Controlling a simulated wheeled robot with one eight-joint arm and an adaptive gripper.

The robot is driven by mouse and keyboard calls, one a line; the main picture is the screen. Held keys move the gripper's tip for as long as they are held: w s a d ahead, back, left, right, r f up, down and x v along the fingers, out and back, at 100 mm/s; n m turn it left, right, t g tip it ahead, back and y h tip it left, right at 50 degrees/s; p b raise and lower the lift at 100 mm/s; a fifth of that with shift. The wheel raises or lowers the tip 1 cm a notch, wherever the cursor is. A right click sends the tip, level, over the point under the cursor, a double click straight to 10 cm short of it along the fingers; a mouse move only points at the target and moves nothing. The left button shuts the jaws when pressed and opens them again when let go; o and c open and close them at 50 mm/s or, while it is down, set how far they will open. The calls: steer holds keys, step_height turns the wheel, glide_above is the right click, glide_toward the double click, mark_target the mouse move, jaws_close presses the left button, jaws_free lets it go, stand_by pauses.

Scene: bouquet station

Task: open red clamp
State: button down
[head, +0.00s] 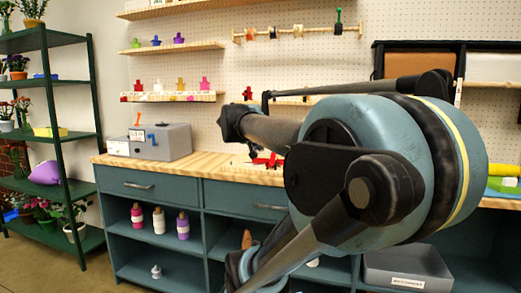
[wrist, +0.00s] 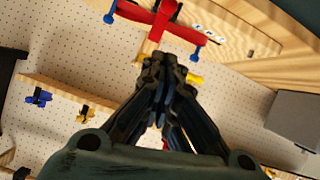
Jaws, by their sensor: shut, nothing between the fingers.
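The red clamp (wrist: 158,22) shows at the top of the wrist view, a red body with arms spread to both sides and blue ends. In the head view a red thing (head: 265,158), likely the same clamp, sits on the counter and is partly hidden by my arm.
A grey box (head: 170,141) stands at the counter's left end. Shelves with small coloured clamps (head: 181,85) line the pegboard. A dark green plant rack (head: 45,60) is at the left. A grey bin (head: 407,268) sits low at the right. Left of my arm the counter is mostly clear.

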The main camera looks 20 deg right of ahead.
steer(key=shift+f+v, duration=0.2)
steer(key=shift+v, duration=2.2)
steer(key=shift+a, duration=0.1)
